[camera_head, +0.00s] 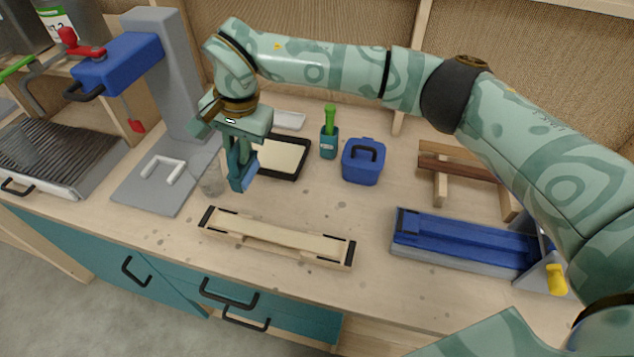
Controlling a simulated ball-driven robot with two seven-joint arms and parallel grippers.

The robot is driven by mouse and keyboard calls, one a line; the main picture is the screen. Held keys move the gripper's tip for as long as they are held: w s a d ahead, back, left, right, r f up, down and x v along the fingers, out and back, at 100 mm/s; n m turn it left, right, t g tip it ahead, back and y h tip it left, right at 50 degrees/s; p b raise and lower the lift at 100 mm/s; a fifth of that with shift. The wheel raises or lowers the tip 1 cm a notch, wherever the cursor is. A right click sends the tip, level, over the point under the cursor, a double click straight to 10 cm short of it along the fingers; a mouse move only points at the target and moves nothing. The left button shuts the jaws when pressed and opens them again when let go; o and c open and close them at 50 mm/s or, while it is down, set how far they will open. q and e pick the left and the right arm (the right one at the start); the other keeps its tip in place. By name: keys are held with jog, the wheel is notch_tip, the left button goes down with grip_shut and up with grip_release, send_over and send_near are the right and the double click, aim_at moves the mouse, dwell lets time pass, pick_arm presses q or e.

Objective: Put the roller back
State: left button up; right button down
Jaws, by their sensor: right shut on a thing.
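My right gripper (242,172) hangs over the workbench, pointing down, just left of a black-rimmed tray (302,169) with a cream-coloured inside. It is shut on a small blue thing (244,181), which seems to be part of the roller. The fingers hide most of it, so its shape and tilt cannot be told. It is above the bench, apart from the long wooden form (277,237) lying in front. No other roller can be made out. My left gripper is not in view.
Behind stand a teal cup (329,146) with a green handle in it and a blue lidded box (363,165). A clear glass (212,182) stands close left of the gripper. A blue press (120,62) stands at left, a blue long fixture (460,239) at right.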

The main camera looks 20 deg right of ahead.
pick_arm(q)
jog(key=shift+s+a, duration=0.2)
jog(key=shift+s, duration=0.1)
pick_arm(e)
jog(key=d+f, duration=0.6)
jog(key=d, duration=0.1)
jog(key=d+f, duration=0.6)
jog(key=shift+s+d+f, duration=0.1)
jog(key=shift+d+f, duration=0.25)
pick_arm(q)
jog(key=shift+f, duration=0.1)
pick_arm(e)
jog(key=shift+f, duration=0.1)
jog(key=c, duration=1.4)
grip_release()
jog(key=shift+o, duration=0.2)
